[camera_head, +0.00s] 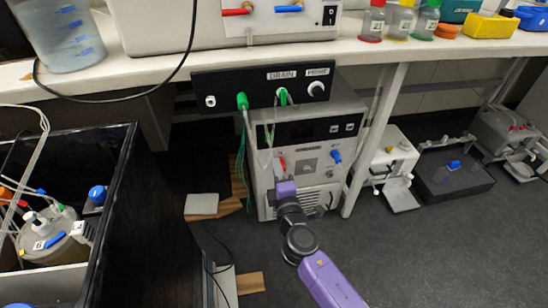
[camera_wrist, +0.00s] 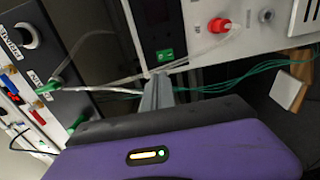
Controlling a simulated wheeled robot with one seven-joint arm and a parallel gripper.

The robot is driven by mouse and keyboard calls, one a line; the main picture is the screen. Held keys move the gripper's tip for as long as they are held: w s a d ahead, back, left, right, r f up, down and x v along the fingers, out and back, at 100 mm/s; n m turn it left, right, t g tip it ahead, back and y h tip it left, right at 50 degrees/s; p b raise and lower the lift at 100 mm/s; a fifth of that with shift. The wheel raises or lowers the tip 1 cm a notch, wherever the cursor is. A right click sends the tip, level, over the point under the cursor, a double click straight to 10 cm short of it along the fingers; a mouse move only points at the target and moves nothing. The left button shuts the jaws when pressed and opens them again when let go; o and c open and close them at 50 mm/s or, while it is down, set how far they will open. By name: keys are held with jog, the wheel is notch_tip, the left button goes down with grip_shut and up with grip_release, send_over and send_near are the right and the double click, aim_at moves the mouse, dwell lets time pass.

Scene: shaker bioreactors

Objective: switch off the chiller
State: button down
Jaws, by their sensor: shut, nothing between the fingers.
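The chiller (camera_head: 352,112) is a white box on the floor under the bench, with a dark display strip, a red fitting and a blue fitting on its front. My gripper is in front of its lower front in the head view; the purple hand hides part of that face and the fingertips are hard to make out. In the wrist view my gripper (camera_wrist: 158,80) is shut and empty. Its tips appear just below a small green-lit switch (camera_wrist: 165,55) on the chiller; I cannot tell if they touch. The red fitting (camera_wrist: 220,25) is beside the switch.
A black panel (camera_head: 225,84) marked DRAIN and PRIME hangs above the chiller, with green connectors and thin tubes passing close to my gripper. A bench leg (camera_head: 375,140) stands right of it. A black-walled tub (camera_head: 120,180) is at left. Floor at right front is clear.

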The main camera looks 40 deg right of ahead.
jog(key=shift+v, duration=0.95)
jog(key=s+a+r+m+t+y, duration=0.2)
jog(key=s+a+m+y, duration=0.4)
jog(key=s+a, duration=0.55)
jog(key=s+a+r+m+g+y, duration=0.1)
jog(key=s+a+r+m, duration=0.15)
jog(key=s, duration=0.45)
jog(key=s+a+r+m+y, duration=0.1)
jog(key=s+a+y, duration=0.15)
jog(key=s, duration=0.45)
jog(key=s+a+r+m+g, duration=0.1)
jog(key=s+a+r+m, duration=0.15)
jog(key=s, duration=0.45)
notch_tip(320, 180, up, 21)
jog(key=p, duration=2.1)
jog(key=shift+s+n, duration=0.15)
jog(key=shift+n, duration=0.25)
